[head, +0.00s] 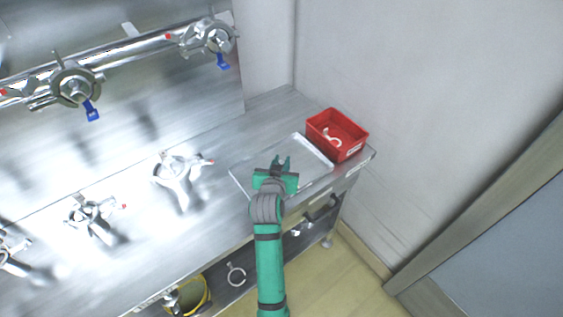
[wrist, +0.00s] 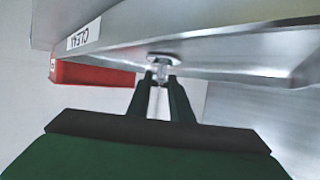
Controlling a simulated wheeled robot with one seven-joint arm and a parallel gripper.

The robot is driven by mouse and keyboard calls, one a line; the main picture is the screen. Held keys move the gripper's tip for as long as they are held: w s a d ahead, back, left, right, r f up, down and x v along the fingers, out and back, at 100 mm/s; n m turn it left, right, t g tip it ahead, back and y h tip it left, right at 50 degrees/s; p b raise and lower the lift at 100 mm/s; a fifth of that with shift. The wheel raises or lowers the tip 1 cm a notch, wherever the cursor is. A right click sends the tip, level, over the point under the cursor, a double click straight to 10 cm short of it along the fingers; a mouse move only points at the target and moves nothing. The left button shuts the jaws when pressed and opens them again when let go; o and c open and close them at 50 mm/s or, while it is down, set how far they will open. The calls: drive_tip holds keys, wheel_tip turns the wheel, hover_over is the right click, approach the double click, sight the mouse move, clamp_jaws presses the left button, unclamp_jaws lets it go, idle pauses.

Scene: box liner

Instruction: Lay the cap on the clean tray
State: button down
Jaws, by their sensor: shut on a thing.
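The clean tray (head: 240,172) is a shallow, shiny metal tray on the right part of the steel bench. Its metal also seems to fill the upper right of the wrist view (wrist: 235,68). My gripper (head: 282,163) is over the tray. In the wrist view my gripper (wrist: 161,80) is shut on the cap (wrist: 163,58), a small metal piece with a flat disc at its far end. The cap is close to the metal surface; I cannot tell whether it touches. In the head view the cap is mostly hidden by the fingers.
A red bin (head: 316,122) with a light curved part inside stands right of the tray, near the wall. Several metal clamp fittings (head: 175,168) stand to the left. A pipe with blue-handled valves (head: 75,88) runs above the bench. A lower shelf holds a ring (head: 236,273).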

drive_tip(key=shift+f, duration=0.15)
drive_tip(key=c, duration=1.6)
unclamp_jaws()
drive_tip(key=shift+s+r, duration=0.2)
drive_tip(key=v, duration=1.1)
drive_tip(key=shift+s+r, duration=0.2)
drive_tip(key=shift+s, duration=0.1)
